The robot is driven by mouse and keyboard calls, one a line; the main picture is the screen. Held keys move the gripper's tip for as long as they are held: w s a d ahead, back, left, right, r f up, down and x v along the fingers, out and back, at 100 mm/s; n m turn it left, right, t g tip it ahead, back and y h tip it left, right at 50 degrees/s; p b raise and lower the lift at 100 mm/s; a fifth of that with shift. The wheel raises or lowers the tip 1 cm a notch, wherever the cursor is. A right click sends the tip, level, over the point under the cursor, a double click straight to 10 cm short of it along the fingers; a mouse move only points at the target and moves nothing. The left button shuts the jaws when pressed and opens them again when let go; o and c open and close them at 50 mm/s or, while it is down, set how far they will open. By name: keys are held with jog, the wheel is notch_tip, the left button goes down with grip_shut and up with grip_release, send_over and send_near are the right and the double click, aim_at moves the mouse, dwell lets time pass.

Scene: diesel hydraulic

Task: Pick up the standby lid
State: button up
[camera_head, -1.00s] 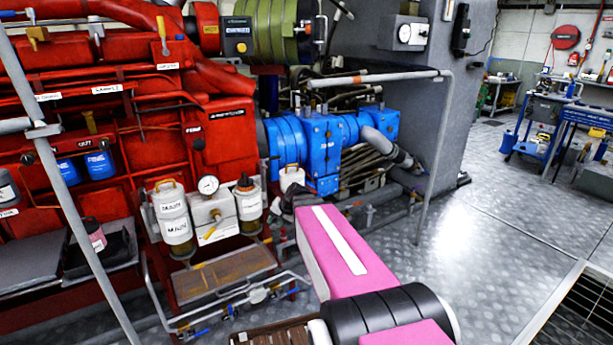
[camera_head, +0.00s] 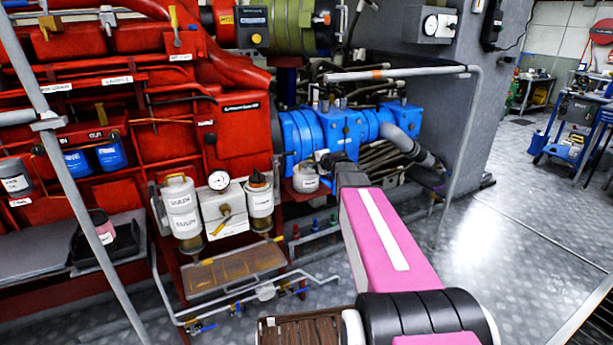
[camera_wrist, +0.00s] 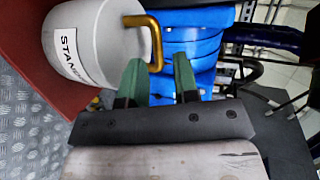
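The standby lid (camera_wrist: 98,45) is a pale grey-white round body with a "STAN…" label and a brass handle (camera_wrist: 154,40). It fills the upper left of the wrist view. A small white container, likely the same thing, shows in the head view (camera_head: 306,180), partly behind my arm's end. My gripper (camera_wrist: 158,72) is open, with two green-tipped fingers apart. The handle's lower end appears near the gap between the fingertips; I cannot tell whether it touches them. Nothing is seen held. In the head view the fingers are too small to make out.
Two white labelled canisters (camera_head: 181,208) flank a gauge (camera_head: 219,181) left of the lid. Blue machinery (camera_head: 318,132) stands behind it, and the red engine (camera_head: 110,105) to the left. A grey rail (camera_head: 400,75) runs overhead at right. Open floor (camera_head: 500,235) lies to the right.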

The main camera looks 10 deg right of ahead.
jog(key=shift+x, duration=2.75)
jog(key=shift+d+f, duration=0.1)
jog(key=shift+d, duration=0.1)
grip_shut()
